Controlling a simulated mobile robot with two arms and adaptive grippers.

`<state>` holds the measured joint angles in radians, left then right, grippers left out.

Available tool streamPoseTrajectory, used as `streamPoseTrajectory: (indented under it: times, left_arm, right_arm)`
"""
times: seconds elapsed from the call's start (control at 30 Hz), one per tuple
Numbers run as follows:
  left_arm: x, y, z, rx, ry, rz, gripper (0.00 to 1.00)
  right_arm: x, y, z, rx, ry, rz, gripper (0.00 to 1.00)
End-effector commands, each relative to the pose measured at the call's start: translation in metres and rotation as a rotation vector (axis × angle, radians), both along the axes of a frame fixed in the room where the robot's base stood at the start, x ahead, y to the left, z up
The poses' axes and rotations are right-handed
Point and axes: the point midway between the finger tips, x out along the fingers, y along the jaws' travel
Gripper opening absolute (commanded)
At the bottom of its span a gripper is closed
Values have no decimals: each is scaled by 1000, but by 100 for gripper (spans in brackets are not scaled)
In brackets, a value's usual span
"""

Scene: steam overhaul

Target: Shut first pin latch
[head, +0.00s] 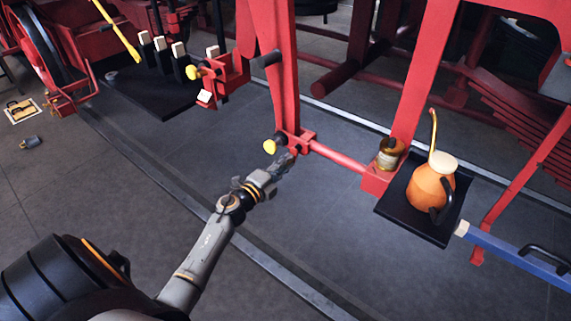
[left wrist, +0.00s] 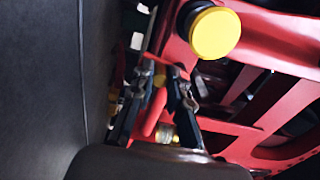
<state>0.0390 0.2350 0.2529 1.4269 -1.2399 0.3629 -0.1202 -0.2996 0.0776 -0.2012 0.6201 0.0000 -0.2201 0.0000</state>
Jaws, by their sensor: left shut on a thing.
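A pin latch with a yellow knob (head: 269,147) sits at the lower end of a red upright (head: 280,85). The yellow knob also shows large at the top of the left wrist view (left wrist: 215,33). My left gripper (head: 288,158) is just right of and below this knob, apart from it. In the left wrist view its fingers (left wrist: 163,85) are closed around a red bar (left wrist: 154,112). The grip is partly hidden in the head view. A second yellow knob (head: 193,72) is on a red bracket further back. My right gripper is not in view.
A black tray (head: 408,222) with an orange oil can (head: 433,186) stands to the right, next to a brown jar (head: 389,154). A red cross bar (head: 340,158) runs from the upright toward it. A blue bar (head: 520,258) lies at lower right. The floor at left is mostly clear.

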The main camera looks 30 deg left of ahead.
Motion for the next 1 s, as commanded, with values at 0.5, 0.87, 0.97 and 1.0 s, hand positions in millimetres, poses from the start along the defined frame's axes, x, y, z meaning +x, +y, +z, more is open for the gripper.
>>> streamPoseTrajectory:
  times: [0.5, 0.87, 0.97, 1.0]
  left_arm:
    - [1, 10, 5, 2, -3, 7, 0]
    - [2, 20, 14, 3, -5, 6, 0]
    - [2, 19, 14, 2, -6, 5, 0]
    - [2, 19, 14, 2, -6, 5, 0]
  right_arm:
    - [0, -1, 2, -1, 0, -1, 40]
    - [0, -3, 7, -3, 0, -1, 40]
    - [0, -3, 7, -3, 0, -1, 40]
    - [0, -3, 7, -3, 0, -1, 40]
